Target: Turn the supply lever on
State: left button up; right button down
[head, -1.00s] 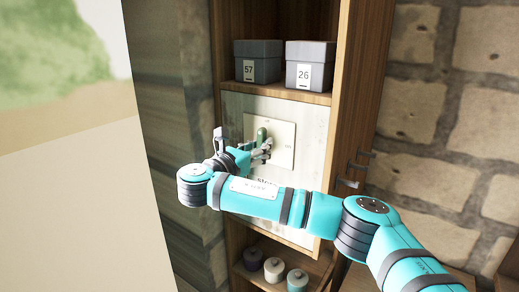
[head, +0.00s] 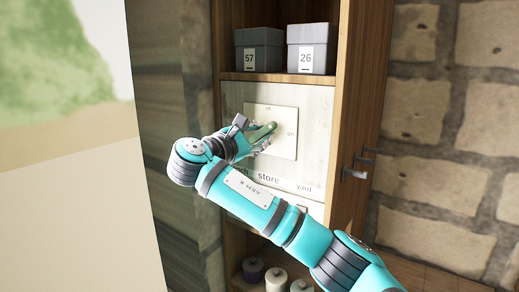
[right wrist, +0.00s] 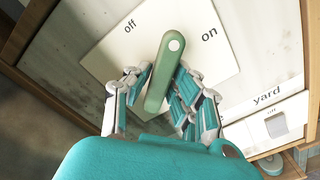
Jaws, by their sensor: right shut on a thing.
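The supply lever (head: 269,128) is a green handle with a pale dot near its free end. It is mounted on a cream plate (head: 284,115) with "off" at the top and "on" at the right. In the right wrist view the lever (right wrist: 171,48) points between the "off" and "on" marks. My right gripper (right wrist: 165,82) has its fingers on both sides of the lever, shut on it. In the head view the right gripper (head: 262,139) partly hides the lever's lower part. My left gripper is not in view.
The plate is on a pale panel (head: 313,150) in a wooden cabinet, with "store" and "yard" lettering below. Two grey boxes, 57 (head: 259,50) and 26 (head: 312,48), stand on the shelf above. Several lidded jars (head: 276,280) stand below. Dark handles (head: 355,174) stick out at the right.

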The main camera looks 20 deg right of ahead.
jog(key=m+b, duration=0.3)
jog(key=m, duration=0.1)
jog(key=shift+f+b, duration=0.15)
jog(key=shift+b, duration=0.25)
jog(key=shift+r+m+b, duration=0.2)
jog(key=shift+m+b, duration=0.7)
jog(key=shift+m, duration=0.7)
jog(key=c, duration=1.2)
grip_release()
jog(key=shift+w, duration=0.1)
jog(key=v, duration=1.2)
